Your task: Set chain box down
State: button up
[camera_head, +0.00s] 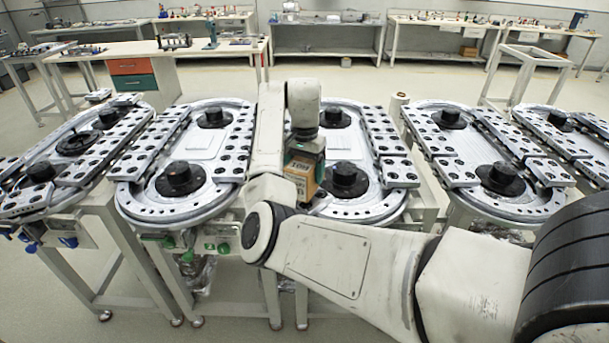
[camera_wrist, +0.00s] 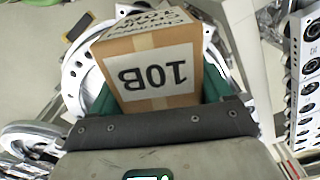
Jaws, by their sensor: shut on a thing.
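The chain box (camera_wrist: 150,72) is a brown cardboard box with white labels. One label reads 10B. It sits between the green fingers of my gripper (camera_wrist: 162,92) in the wrist view, and the fingers are shut on it. In the head view the box (camera_head: 299,172) shows below my gripper (camera_head: 305,160), over the ring track (camera_head: 372,208) in the middle. I cannot tell whether the box touches the track. My arm hides part of that track and of the gap to its left.
Other ring tracks stand on both sides: left (camera_head: 212,196), right (camera_head: 474,190) and far right. They carry black hubs and rows of grey blocks. Workbenches (camera_head: 325,40) line the back wall. A bench with an orange drawer (camera_head: 128,67) stands back left. Open floor lies between.

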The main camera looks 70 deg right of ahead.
jog(key=shift+f, duration=0.7)
jog(key=shift+f, duration=0.1)
jog(key=o, duration=1.8)
jog(key=shift+f, duration=0.1)
jog(key=shift+c, duration=0.2)
notch_tip(320, 180, up, 12)
jog(key=shift+r+p, duration=0.15)
jog(key=shift+p, duration=0.35)
